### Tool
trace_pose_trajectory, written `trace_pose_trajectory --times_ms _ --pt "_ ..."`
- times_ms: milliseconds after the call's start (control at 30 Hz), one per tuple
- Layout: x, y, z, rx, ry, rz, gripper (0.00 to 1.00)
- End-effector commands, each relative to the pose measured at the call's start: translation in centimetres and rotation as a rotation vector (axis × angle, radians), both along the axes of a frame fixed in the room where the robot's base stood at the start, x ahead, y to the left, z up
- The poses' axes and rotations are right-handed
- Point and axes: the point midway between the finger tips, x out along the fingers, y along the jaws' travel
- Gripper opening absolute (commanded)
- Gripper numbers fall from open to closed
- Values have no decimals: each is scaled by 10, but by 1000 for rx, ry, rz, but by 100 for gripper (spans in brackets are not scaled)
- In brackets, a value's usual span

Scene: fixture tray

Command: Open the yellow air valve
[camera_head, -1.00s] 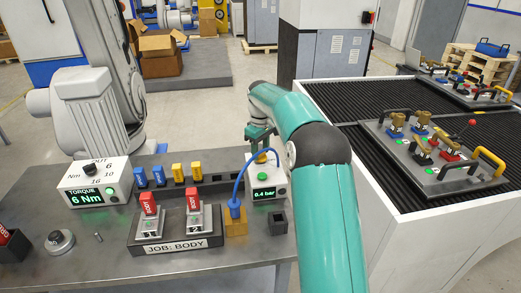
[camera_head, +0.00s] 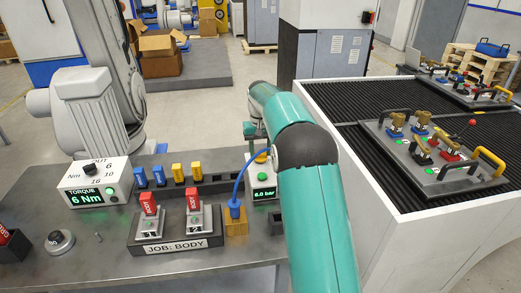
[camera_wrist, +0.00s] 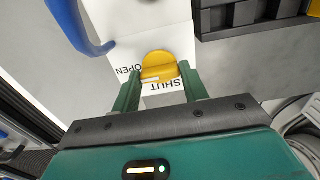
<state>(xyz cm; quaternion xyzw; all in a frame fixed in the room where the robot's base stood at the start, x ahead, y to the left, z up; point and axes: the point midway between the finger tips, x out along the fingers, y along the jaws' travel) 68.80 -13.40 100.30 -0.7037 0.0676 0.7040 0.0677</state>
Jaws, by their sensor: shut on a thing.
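The yellow air valve (camera_wrist: 158,66) is a round knob on a white box with the printed words OPEN and SHUT, seen in the wrist view. My gripper (camera_wrist: 161,80) has its green fingers on either side of the knob and is shut on it. In the head view the white air box (camera_head: 264,192) has a green display reading 6.0 bar. A bit of the yellow valve (camera_head: 262,157) shows above it. My gripper (camera_head: 250,130) is over the box, and my teal arm covers the box's right side.
A blue hose (camera_head: 240,180) arches from a yellow-brown block (camera_head: 236,222) beside the air box. A black stand (camera_head: 176,240) with two red-topped tools is to the left, and a torque box (camera_head: 92,190) farther left. A fixture tray (camera_head: 432,178) lies on the right-hand conveyor.

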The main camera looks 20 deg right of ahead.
Motion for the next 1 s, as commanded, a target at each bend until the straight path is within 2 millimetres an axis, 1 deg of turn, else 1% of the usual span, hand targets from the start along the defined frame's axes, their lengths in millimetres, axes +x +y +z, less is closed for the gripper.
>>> trace_pose_trajectory --times_ms 500,533,633,900,1000 --pt "1 0 2 -1 -4 -25 21" --pt "1 0 2 -1 -4 -25 46" --pt "1 0 1 -1 -3 -24 65" --pt "0 0 1 0 -2 -24 65" --pt "0 0 5 0 -2 -24 65"
